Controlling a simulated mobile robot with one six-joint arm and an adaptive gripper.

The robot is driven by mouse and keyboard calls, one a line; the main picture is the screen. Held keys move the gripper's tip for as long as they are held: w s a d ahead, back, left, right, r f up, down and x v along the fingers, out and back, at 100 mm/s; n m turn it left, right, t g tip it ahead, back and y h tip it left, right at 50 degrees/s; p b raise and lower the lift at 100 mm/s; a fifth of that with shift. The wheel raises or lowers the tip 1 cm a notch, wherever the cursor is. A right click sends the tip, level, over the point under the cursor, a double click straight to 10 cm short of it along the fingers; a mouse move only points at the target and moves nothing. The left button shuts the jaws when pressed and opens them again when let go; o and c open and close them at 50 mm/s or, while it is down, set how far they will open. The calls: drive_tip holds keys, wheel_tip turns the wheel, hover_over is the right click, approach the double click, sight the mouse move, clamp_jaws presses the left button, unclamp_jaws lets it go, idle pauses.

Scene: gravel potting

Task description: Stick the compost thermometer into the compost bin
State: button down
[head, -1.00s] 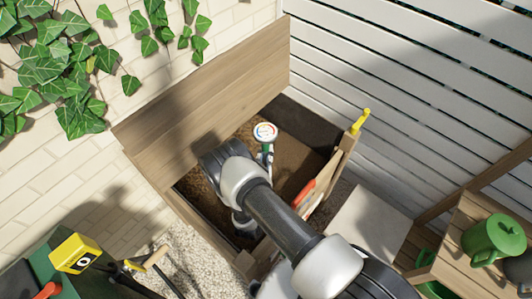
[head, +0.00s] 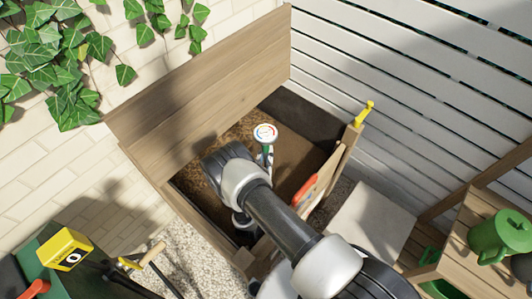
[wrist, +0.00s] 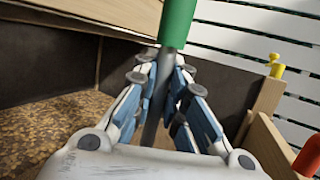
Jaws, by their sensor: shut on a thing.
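The compost thermometer shows its round white dial (head: 265,132) in the head view, inside the outline of the open compost bin (head: 168,210). In the wrist view its green sleeve (wrist: 177,22) rises above a grey stem, slightly tilted. My gripper (wrist: 165,88) is shut on the stem just below the green sleeve; in the head view it (head: 265,158) is partly hidden by my arm. Brown compost (head: 243,132) lies in the bin and shows at left in the wrist view (wrist: 55,125). The stem's lower tip is hidden, so I cannot tell whether it touches compost.
The bin's wooden lid (head: 205,90) stands open against the brick wall. A yellow clip (head: 363,117) and a red-orange handle (head: 304,190) are at the bin's right side. A green watering can (head: 497,238) stands on a wooden shelf at right. A yellow box (head: 65,250) is at lower left.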

sight(265, 168)
drive_tip(key=shift+f, duration=0.4)
drive_tip(key=shift+f, duration=1.8)
drive_tip(key=shift+f, duration=1.15)
drive_tip(key=c, duration=1.6)
unclamp_jaws()
drive_tip(key=shift+o, duration=0.3)
drive_tip(key=o, duration=0.5)
drive_tip(key=shift+c, duration=0.2)
